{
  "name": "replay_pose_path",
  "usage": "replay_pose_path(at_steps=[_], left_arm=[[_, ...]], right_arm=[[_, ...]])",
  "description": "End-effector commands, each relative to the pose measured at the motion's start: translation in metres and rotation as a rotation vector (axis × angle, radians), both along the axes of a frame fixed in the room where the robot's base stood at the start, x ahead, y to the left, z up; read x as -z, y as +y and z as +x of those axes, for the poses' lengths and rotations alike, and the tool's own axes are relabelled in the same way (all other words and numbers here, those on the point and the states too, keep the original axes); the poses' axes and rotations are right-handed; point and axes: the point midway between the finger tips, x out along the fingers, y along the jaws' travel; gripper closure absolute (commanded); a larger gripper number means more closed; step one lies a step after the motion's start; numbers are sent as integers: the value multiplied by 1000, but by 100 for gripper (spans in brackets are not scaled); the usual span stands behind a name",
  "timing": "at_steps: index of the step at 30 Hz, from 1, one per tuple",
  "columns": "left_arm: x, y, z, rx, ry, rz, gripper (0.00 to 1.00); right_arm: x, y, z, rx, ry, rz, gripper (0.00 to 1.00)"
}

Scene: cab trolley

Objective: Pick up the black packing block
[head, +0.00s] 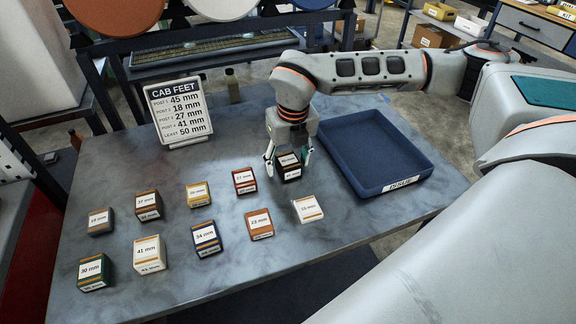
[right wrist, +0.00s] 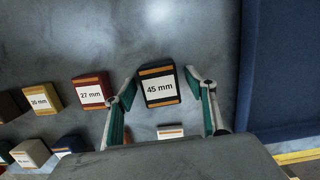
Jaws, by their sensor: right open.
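The black packing block (head: 291,173) stands on the grey table, partly hidden by my right gripper in the head view. In the right wrist view the black block (right wrist: 159,86) shows a white 45 mm label and brown bands. My right gripper (head: 288,165) points down over it and is open. In the right wrist view its two green-padded fingers (right wrist: 162,82) lie to the left and right of the block, with small gaps showing. I cannot tell how far down the fingertips reach. My left gripper is not in view.
Several other labelled blocks stand nearby, including a red one (head: 244,181) to the left and a white one (head: 307,209) in front. A blue tray (head: 350,181) lies to the right. A "CAB FEET" sign (head: 179,110) stands at the back left.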

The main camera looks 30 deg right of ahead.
Motion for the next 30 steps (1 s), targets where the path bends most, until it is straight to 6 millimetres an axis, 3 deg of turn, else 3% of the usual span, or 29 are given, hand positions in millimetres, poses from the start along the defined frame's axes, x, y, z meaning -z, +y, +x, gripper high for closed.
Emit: replay_pose_path(at_steps=[2, 7, 8, 22, 26, 30], left_arm=[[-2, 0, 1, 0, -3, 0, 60], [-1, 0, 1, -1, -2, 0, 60], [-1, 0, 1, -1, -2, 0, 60], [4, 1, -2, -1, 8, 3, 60], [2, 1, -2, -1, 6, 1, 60], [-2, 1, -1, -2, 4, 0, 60]], right_arm=[[0, 0, 0, 0, 0, 0, 44], [0, 0, 0, 0, 0, 0, 86], [0, 0, 0, 0, 0, 0, 88], [-10, 0, 1, 0, -3, 0, 88], [-26, 0, 1, 1, -5, 0, 88], [-56, 0, 2, 1, -7, 2, 88]])
